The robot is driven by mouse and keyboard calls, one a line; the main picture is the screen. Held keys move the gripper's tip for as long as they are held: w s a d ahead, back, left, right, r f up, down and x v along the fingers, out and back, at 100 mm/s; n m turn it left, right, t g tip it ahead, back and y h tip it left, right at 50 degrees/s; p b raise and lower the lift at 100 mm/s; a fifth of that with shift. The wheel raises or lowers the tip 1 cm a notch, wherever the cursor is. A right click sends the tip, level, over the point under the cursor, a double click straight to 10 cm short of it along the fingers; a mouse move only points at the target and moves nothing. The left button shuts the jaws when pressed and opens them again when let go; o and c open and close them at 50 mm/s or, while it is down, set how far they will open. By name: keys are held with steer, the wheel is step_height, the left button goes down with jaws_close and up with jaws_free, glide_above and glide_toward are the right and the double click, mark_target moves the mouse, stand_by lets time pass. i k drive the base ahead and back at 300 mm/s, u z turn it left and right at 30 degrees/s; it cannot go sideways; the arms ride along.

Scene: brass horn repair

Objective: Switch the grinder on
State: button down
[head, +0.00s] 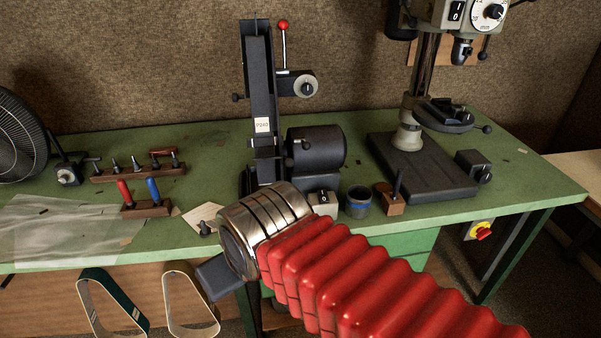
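The belt grinder (262,90) stands upright at the middle of the green bench, with a black motor (318,148) on its right. A small light-grey switch box (323,200) with a dark rocker sits in front of the motor. The rocker's position is too small to tell. My arm in its red bellows comes from the lower right, and its steel wrist (262,225) is in front of the grinder's base, left of the switch box. The wrist appears just beside the box; contact cannot be told. A dark block juts from the wrist's lower left. My gripper's fingers are not visible.
Tool racks (138,172) and a fan (20,140) are on the left. A red-and-yellow knob (482,233) is below the bench.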

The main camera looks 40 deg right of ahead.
mark_target(322, 194)
steer(key=u, duration=0.95)
steer(key=k, duration=1)
steer(key=z, duration=0.75)
steer(key=i, duration=1)
steer(key=z, duration=0.1)
